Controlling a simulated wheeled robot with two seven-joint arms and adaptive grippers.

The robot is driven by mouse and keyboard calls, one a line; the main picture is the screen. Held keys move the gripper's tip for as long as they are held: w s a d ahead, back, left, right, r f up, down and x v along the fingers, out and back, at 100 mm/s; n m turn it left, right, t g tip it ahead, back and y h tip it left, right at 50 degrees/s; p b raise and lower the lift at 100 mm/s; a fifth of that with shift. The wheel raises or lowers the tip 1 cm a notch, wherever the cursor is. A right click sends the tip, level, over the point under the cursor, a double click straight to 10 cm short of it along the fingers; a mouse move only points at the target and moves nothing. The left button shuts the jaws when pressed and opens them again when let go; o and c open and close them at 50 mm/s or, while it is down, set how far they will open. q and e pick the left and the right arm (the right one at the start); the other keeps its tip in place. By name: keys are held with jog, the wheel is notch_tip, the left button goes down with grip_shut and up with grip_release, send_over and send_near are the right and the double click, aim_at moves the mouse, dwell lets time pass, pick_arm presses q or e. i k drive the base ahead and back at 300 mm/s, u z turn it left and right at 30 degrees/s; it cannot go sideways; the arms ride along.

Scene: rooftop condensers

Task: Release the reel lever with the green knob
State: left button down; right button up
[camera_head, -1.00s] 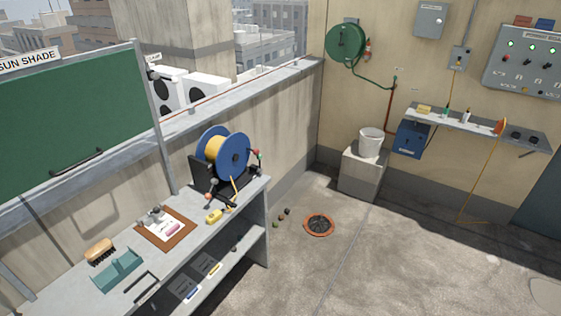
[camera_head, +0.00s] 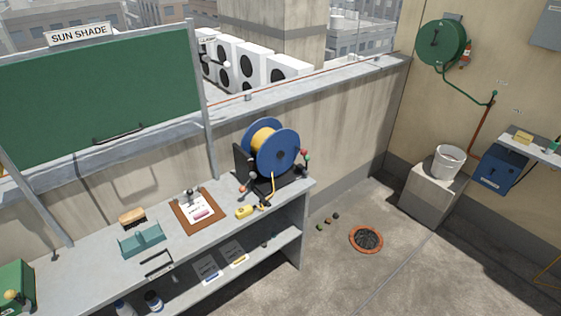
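The cable reel (camera_head: 284,150) has blue flanges and a yellow wound core. It stands in a black frame at the right end of the grey bench (camera_head: 105,275). Small levers with knobs stick out on both sides of the frame. A red knob (camera_head: 306,153) shows at the right side, with another knob close to it. A pale knob and a reddish one show at the lower left side. The knobs are too small for me to tell surely which is green. Neither of my grippers is in view.
On the bench are a clipboard (camera_head: 181,214), a yellow connector (camera_head: 245,212), a teal tray (camera_head: 142,241) and a brush (camera_head: 132,217). A green sun shade panel (camera_head: 100,90) stands behind.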

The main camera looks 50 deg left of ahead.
aim_at(307, 158)
jog(key=u, duration=0.35)
jog(key=i, duration=0.45)
jog(key=u, duration=0.4)
